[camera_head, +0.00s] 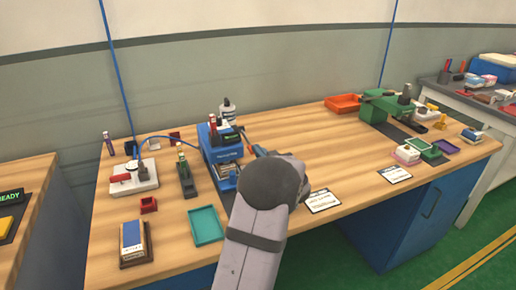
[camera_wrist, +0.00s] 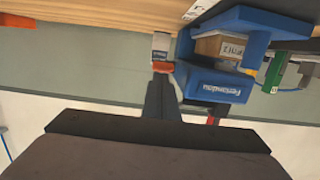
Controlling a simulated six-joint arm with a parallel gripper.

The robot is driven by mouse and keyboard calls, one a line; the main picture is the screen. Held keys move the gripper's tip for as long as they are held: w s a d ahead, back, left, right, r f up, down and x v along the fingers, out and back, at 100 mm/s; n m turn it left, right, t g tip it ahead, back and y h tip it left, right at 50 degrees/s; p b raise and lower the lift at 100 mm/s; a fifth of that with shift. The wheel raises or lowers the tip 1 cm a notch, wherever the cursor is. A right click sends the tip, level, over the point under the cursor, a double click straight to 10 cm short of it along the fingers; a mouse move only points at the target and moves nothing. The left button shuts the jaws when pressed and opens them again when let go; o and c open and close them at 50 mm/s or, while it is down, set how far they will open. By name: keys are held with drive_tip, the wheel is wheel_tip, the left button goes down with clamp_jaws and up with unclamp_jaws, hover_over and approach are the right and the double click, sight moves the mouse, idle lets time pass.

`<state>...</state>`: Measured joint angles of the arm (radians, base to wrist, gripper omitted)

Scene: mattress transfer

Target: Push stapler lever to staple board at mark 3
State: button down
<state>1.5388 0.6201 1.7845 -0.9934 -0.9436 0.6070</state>
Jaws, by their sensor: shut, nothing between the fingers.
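A blue stapler-like machine (camera_head: 222,165) stands near the middle of the wooden table. It also shows in the wrist view (camera_wrist: 222,85), upside down, with lettering on its front. A pale wooden block or board (camera_wrist: 220,46) with dark marks sits in its opening; I cannot read which mark is lined up. My gripper (camera_wrist: 160,80) is shut and empty, beside the machine in the wrist view.
A white bottle (camera_head: 227,110) stands behind the machine. A green machine (camera_head: 385,105) and orange tray (camera_head: 342,103) stand at right. The table between is mostly clear.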

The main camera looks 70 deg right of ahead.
drive_tip(key=r+v, duration=0.1)
drive_tip(key=v, duration=1)
drive_tip(key=shift+r, duration=0.2)
drive_tip(key=shift+w+d, duration=0.1)
drive_tip(key=shift+d, duration=0.05)
